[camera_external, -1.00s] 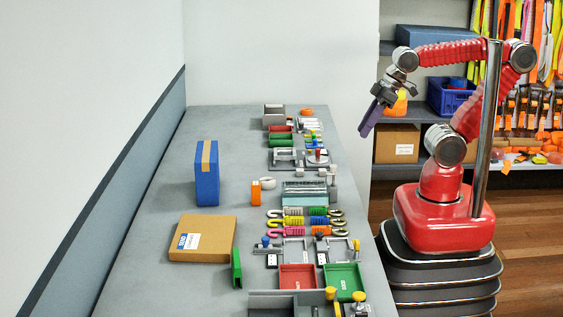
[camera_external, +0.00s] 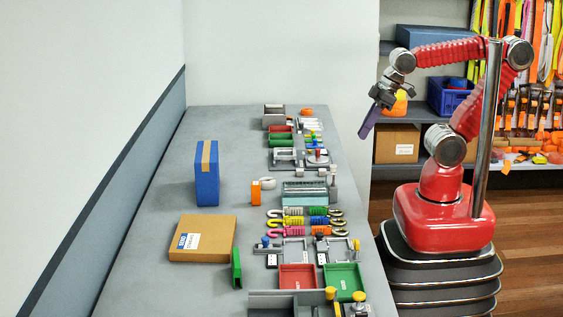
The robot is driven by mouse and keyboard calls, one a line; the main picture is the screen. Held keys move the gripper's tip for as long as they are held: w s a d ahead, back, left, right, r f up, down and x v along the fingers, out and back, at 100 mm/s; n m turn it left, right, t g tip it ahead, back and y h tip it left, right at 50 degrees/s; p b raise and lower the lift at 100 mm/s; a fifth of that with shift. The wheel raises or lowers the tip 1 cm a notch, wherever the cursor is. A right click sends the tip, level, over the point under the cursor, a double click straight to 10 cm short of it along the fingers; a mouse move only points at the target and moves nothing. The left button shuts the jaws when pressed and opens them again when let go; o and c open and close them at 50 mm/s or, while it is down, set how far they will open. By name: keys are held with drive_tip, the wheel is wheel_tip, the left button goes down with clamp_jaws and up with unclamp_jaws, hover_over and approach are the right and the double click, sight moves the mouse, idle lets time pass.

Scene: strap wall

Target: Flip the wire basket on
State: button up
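A grey, ribbed, basket-like tray (camera_external: 305,188) sits on the bench at its right side; I cannot tell for sure that it is the wire basket. A small upright post with a pale knob (camera_external: 332,180) stands at its right end. No switch with a readable basket label shows. My gripper (camera_external: 371,118) is in the air right of the bench's far part, pointing down and left, clear of the tray. A flat purple piece shows at its end; I cannot tell whether this is its fingers or something held.
A blue box (camera_external: 207,178) stands upright on the bench, with a cardboard box (camera_external: 203,240) in front. Coloured hooks (camera_external: 305,222), red (camera_external: 297,277) and green (camera_external: 344,281) trays and small yellow-knobbed fixtures crowd the right side.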

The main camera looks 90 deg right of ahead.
drive_tip(key=shift+w+a+f, duration=0.15)
drive_tip(key=shift+w+f, duration=0.05)
drive_tip(key=shift+w, duration=0.1)
drive_tip(key=shift+c, duration=0.7)
drive_tip(key=w+a+r+g, duration=0.1)
drive_tip(key=w, duration=0.2)
drive_tip(key=w+a+r+g, duration=0.1)
drive_tip(key=w, duration=0.2)
drive_tip(key=w+a+r+g, duration=0.1)
drive_tip(key=w+a, duration=0.1)
drive_tip(key=w, duration=0.1)
drive_tip(key=shift+w+a+r+n, duration=0.1)
drive_tip(key=shift+w+r+n, duration=0.1)
drive_tip(key=shift+w+n, duration=0.15)
clamp_jaws()
wheel_tip(320, 180, up, 4)
drive_tip(key=g, duration=0.2)
hover_over(333, 165)
drive_tip(key=shift+r+m, duration=0.15)
drive_tip(key=shift+m, duration=0.3)
wheel_tip(333, 165, down, 14)
drive_tip(key=shift+f, duration=0.1)
